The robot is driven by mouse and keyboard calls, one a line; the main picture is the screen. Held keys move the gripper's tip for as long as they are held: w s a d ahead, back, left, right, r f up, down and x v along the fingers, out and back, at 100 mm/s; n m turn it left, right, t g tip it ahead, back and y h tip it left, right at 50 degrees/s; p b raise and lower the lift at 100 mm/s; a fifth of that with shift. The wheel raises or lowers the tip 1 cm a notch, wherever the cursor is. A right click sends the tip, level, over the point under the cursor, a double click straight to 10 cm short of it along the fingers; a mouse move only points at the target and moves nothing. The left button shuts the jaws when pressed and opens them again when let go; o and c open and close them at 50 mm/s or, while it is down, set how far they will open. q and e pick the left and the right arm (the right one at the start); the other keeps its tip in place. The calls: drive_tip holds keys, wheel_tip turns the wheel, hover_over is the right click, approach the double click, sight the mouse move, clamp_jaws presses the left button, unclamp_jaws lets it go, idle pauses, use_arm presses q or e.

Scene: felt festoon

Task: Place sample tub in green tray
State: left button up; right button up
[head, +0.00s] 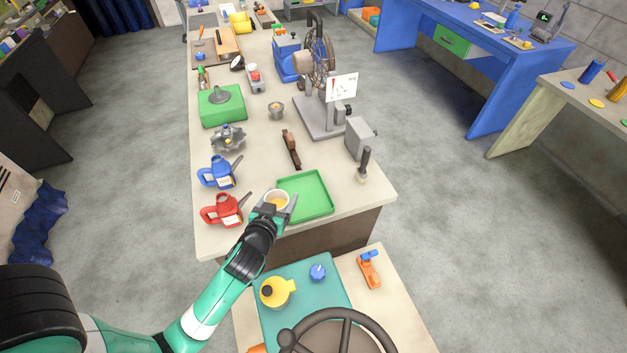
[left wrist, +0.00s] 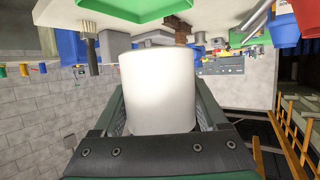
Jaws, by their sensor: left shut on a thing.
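The sample tub (head: 276,196) is a white cup with yellow-orange contents. My left gripper (head: 277,207) is shut on it, with a finger on each side. In the left wrist view the tub's plain white wall (left wrist: 158,92) fills the space between the fingers. The green tray (head: 318,192) lies flat and empty near the front edge of the bench. The tub is at the tray's left front side; whether it overlaps the tray's rim I cannot tell. The tray's green also shows at the top of the left wrist view (left wrist: 135,9). My right gripper is out of view.
A red oil can (head: 226,211) and a blue oil can (head: 218,173) stand left of the tub. A brown-handled tool (head: 291,148) lies behind the tray. A brush (head: 364,165) stands to its right.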

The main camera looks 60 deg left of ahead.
sight(298, 188)
use_arm(q)
drive_tip(key=shift+d, duration=0.1)
drive_tip(key=shift+f, duration=0.3)
drive_tip(key=f+b+x, duration=0.1)
drive_tip(key=x, duration=0.4)
drive_tip(key=f+b+x, duration=0.1)
drive_tip(key=b+x, duration=0.1)
drive_tip(key=x, duration=0.3)
drive_tip(key=d+f+b+x, duration=0.1)
drive_tip(key=b+x, duration=0.1)
drive_tip(key=x, duration=0.3)
drive_tip(key=shift+s+d+f, duration=0.1)
drive_tip(key=shift+s, duration=0.25)
drive_tip(key=shift+w, duration=0.2)
drive_tip(key=shift+w+a+f+b, duration=0.15)
drive_tip(key=shift+f+b, duration=0.3)
drive_tip(key=shift+f, duration=0.5)
drive_tip(key=shift+s+a+f+b, duration=0.15)
drive_tip(key=shift+f+b, duration=0.25)
drive_tip(key=shift+f, duration=0.55)
drive_tip(key=shift+w, duration=0.15)
drive_tip(key=shift+f, duration=0.1)
drive_tip(key=o, duration=1.3)
